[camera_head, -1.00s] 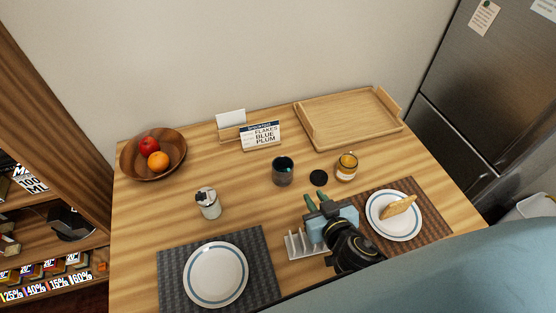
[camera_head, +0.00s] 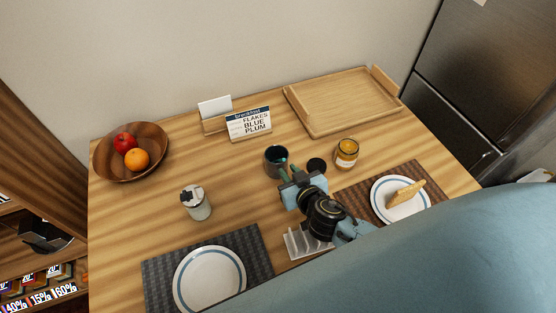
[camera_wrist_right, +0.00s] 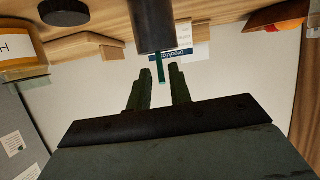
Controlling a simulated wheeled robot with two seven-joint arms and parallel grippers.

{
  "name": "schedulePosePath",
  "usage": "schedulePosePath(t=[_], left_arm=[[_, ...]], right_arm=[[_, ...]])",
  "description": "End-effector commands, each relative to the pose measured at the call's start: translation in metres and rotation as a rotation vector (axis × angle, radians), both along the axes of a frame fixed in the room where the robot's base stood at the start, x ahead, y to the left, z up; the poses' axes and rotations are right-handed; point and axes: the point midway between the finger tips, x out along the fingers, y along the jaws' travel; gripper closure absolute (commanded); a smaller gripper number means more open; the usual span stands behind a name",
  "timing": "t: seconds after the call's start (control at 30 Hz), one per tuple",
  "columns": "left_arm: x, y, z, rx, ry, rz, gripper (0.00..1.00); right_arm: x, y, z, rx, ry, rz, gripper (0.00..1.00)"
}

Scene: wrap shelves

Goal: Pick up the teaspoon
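The teaspoon's green handle (camera_wrist_right: 161,69) sticks out of the dark cup (camera_wrist_right: 153,24) in the right wrist view, which looks upside down. The rest of the spoon is hidden in the cup. In the head view the same cup (camera_head: 275,162) stands upright on the table, with a bit of teal at its mouth. My right gripper (camera_head: 290,171) is at the cup's near right side. In the wrist view its two fingers (camera_wrist_right: 158,76) are apart, with the handle's end showing between their tips; I see no contact. My left gripper is out of view.
A black lid (camera_head: 316,165) and an amber jar (camera_head: 346,154) stand right of the cup. A white rack (camera_head: 298,245) is close below my right wrist. Free table lies left of the cup.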

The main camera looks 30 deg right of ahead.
Motion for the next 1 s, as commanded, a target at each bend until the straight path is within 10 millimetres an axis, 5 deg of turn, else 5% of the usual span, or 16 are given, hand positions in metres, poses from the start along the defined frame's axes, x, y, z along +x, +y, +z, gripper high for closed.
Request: schedulePosePath(t=[0.57, 0.87, 1.0], left_arm=[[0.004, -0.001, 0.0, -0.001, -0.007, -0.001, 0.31], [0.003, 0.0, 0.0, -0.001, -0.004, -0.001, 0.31], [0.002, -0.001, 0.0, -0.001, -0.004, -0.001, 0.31]], right_arm=[[0.051, -0.004, -0.022, -0.001, -0.001, 0.002, 0.8], [0.055, -0.004, -0.025, 0.0, 0.001, 0.0, 0.8], [0.055, -0.004, -0.025, 0.0, 0.001, 0.0, 0.94]])
